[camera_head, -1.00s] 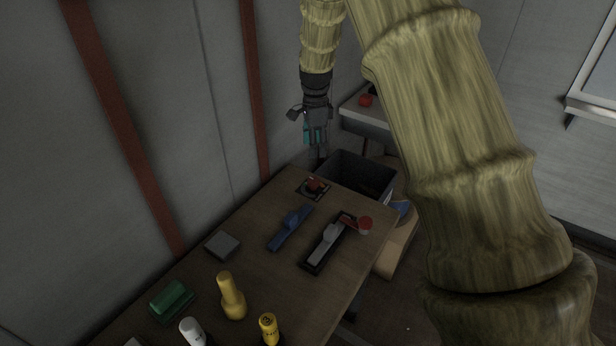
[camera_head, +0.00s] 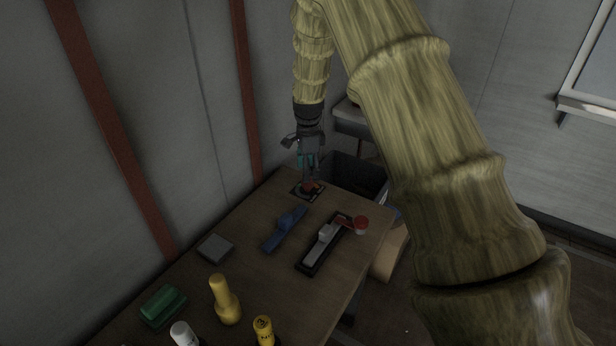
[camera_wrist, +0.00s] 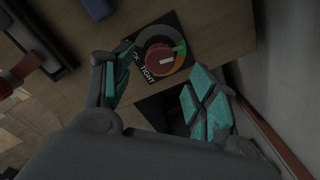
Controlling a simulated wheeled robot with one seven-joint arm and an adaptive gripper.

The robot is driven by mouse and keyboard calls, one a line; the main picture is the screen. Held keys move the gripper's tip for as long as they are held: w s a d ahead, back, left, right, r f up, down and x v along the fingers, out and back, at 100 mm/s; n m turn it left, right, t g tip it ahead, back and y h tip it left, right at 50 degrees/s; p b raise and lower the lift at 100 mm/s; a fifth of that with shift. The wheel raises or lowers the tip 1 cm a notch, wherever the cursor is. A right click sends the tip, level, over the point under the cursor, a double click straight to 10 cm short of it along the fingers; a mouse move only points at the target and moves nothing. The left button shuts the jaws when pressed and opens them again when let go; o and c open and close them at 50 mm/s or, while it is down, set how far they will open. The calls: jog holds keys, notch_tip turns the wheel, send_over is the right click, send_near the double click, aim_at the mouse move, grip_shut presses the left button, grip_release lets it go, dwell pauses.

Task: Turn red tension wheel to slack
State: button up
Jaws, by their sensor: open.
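The red tension wheel (camera_wrist: 160,59) sits on a dark square plate (camera_wrist: 177,74) at the far end of the table. In the wrist view the plate carries a grey, orange and green arc and the word TIGHT; another word is partly hidden by a finger. In the head view the wheel (camera_head: 309,187) is partly covered by my fingers. My gripper (camera_wrist: 155,100) is open and empty, its teal-padded fingers spread on either side below the wheel. In the head view my gripper (camera_head: 308,174) hangs pointing down just over the wheel; I cannot tell whether it touches.
A blue tool (camera_head: 285,229) and a black tray with a grey block (camera_head: 325,245) and red-ended part (camera_head: 360,225) lie nearby. A grey square (camera_head: 215,248), green block (camera_head: 163,306) and yellow bottle (camera_head: 225,300) stand nearer. A dark bin (camera_head: 361,174) is beyond the table; the wall is close at left.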

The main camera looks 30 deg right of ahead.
aim_at(308, 185)
jog(key=shift+f+p, duration=0.35)
jog(key=shift+f, duration=1.85)
jog(key=c, duration=1)
